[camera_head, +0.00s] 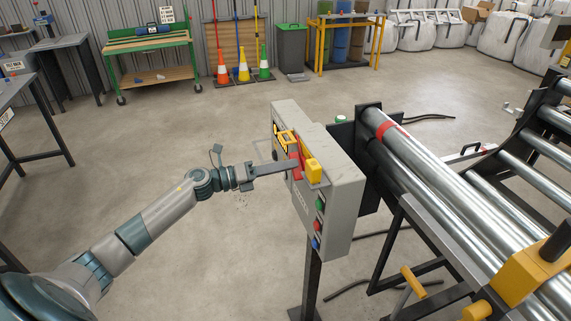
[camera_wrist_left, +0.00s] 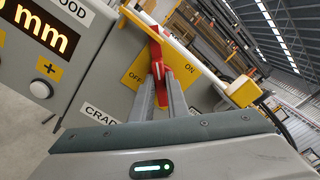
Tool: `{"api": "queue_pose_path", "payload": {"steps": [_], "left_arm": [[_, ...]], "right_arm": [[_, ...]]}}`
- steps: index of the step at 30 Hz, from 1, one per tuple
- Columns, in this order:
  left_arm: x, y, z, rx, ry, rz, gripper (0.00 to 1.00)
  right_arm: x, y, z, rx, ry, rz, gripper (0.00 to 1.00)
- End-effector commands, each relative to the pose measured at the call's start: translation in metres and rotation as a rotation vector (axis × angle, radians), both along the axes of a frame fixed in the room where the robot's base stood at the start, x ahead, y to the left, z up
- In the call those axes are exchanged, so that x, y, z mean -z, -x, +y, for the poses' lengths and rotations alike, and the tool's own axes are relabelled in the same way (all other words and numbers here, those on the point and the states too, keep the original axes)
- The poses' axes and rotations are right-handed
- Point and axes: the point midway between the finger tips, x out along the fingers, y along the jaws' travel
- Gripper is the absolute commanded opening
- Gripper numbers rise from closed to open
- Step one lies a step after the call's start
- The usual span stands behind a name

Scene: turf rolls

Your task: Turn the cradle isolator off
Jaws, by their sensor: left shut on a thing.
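The grey control box (camera_head: 330,205) stands on a dark post beside the roller cradle. The cradle isolator has a red handle (camera_head: 297,166) on a yellow plate, which shows in the wrist view (camera_wrist_left: 133,72) with OFF on the left and ON on the right. My left gripper (camera_head: 292,165) reaches the box from the left. In the left wrist view its fingers (camera_wrist_left: 161,90) are shut on the red handle (camera_wrist_left: 157,48), which extends up beyond the fingertips. The fingers hide part of the handle, so its exact setting is hard to tell. My right gripper is out of view.
A yellow block (camera_head: 314,171) juts from the box close to the handle. Green, red and blue buttons (camera_head: 317,226) sit lower. Steel rollers (camera_head: 430,180) and their frame fill the right side. The floor (camera_head: 180,135) behind my left arm is clear.

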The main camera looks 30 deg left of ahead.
Motion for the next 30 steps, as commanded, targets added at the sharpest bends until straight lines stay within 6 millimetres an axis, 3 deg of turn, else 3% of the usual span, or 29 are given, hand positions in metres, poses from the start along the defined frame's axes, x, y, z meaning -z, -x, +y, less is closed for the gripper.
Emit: {"api": "queue_pose_path", "payload": {"steps": [18, 30], "left_arm": [[0.003, -0.002, 0.002, -0.001, 0.418, 0.375, 0.0], [0.005, -0.002, 0.002, -0.002, 0.555, 0.496, 0.0]], "right_arm": [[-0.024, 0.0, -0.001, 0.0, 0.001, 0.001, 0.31], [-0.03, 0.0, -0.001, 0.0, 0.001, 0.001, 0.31]]}}
